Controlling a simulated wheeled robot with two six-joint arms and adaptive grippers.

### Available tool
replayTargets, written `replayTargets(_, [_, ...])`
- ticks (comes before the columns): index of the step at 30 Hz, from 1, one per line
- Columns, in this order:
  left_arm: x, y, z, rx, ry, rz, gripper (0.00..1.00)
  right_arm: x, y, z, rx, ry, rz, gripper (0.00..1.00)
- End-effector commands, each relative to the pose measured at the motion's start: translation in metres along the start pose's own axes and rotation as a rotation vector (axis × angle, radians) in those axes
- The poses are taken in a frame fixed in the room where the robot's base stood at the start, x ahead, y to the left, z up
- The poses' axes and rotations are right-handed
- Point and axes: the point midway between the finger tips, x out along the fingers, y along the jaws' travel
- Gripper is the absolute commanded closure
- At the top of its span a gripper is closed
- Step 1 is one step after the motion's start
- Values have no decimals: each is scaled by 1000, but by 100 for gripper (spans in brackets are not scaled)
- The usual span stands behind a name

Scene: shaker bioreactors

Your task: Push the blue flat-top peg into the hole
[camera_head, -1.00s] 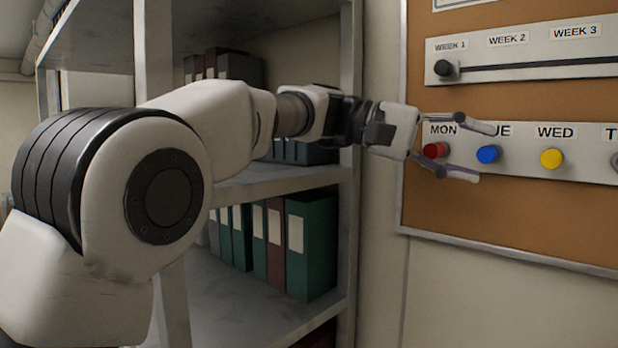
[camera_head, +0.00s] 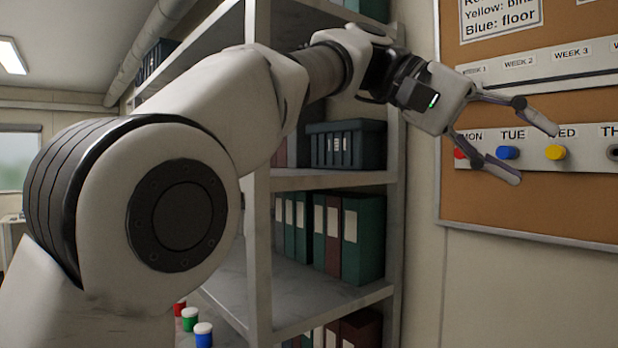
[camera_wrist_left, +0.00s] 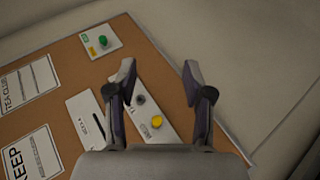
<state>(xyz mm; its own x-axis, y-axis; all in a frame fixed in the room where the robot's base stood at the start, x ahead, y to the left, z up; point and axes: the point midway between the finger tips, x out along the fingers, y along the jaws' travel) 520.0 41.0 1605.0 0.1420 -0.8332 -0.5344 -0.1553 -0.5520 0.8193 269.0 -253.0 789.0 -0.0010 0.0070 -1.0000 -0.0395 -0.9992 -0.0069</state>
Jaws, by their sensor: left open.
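The blue flat-top peg (camera_head: 508,153) sticks out of a white strip (camera_head: 590,158) under the TUE label, between the red peg (camera_head: 460,154) and the yellow peg (camera_head: 556,153). My left gripper (camera_head: 533,154) is open and empty in front of the strip. Its two fingers show above and below the blue and yellow pegs; I cannot tell their exact distance from the board. In the left wrist view, the open left gripper (camera_wrist_left: 159,77) frames the strip with the yellow peg (camera_wrist_left: 157,122); I cannot make out the blue peg there. My right gripper is not in view.
A WEEK slider panel (camera_head: 540,70) is above the strip on the cork board (camera_head: 510,209). A metal shelf (camera_head: 330,179) with binders stands left of the board. In the left wrist view, a small panel (camera_wrist_left: 92,50) carries a green knob.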

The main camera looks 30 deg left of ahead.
Motion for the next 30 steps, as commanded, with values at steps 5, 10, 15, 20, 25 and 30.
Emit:
replayTargets(5, [-26,-36,3,-8,110,-215,48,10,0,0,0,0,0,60])
replayTargets(10, [-53,-67,0,-68,215,-346,48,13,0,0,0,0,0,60])
replayTargets(15, [-82,-95,-4,-157,318,-466,48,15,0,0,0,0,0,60])
replayTargets(20, [-112,-117,-9,-262,413,-581,48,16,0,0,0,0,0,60])
replayTargets(25, [-146,-140,-8,-400,523,-713,48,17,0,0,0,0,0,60])
replayTargets(30, [-176,-156,2,-547,624,-843,48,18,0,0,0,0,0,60])
